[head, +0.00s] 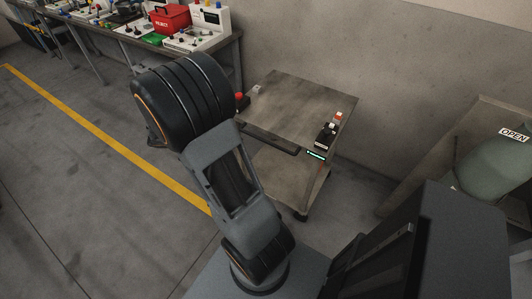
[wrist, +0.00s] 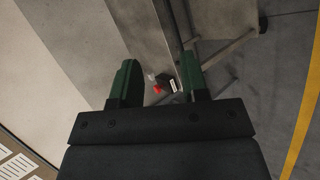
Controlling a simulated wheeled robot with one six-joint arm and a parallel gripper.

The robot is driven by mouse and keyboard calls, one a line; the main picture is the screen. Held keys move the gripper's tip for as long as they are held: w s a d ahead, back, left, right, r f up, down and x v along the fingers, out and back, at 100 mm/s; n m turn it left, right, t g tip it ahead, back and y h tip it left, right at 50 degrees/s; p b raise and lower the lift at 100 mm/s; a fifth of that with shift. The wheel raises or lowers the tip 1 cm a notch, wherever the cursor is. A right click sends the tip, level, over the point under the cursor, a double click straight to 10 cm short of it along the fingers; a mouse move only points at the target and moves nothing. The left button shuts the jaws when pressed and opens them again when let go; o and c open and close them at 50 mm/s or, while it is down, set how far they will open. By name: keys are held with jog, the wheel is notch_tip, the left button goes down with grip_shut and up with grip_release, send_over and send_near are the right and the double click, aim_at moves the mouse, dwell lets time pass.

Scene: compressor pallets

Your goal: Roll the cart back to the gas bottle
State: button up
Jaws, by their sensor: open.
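The cart (head: 290,98), a grey-brown wheeled table with a lower shelf (head: 285,175), stands against the wall in the middle of the head view. A dark handle bar (head: 270,139) runs along its near edge. My arm hides the gripper in the head view.
A workbench (head: 130,36) with a red box (head: 170,18) stands at the upper left. Open floor with a yellow line (head: 110,127) lies left of the cart.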

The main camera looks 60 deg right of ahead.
aim_at(267, 141)
jog(key=w+d+f+g+h+b, duration=0.1)
jog(key=d+f+h+b, duration=0.2)
jog(key=d+f, duration=0.35)
jog(key=d+f+h+b, duration=0.2)
jog(key=d+f+b, duration=0.1)
jog(key=f, duration=0.7)
jog(key=shift+n+h, duration=0.4)
jog(key=shift+f+p+x, duration=0.2)
jog(key=shift+p+x, duration=0.05)
jog(key=shift+x, duration=3.3)
jog(key=shift+f+p+x, duration=0.2)
jog(key=shift+x, duration=3.3)
jog(key=shift+c, duration=0.5)
grip_shut()
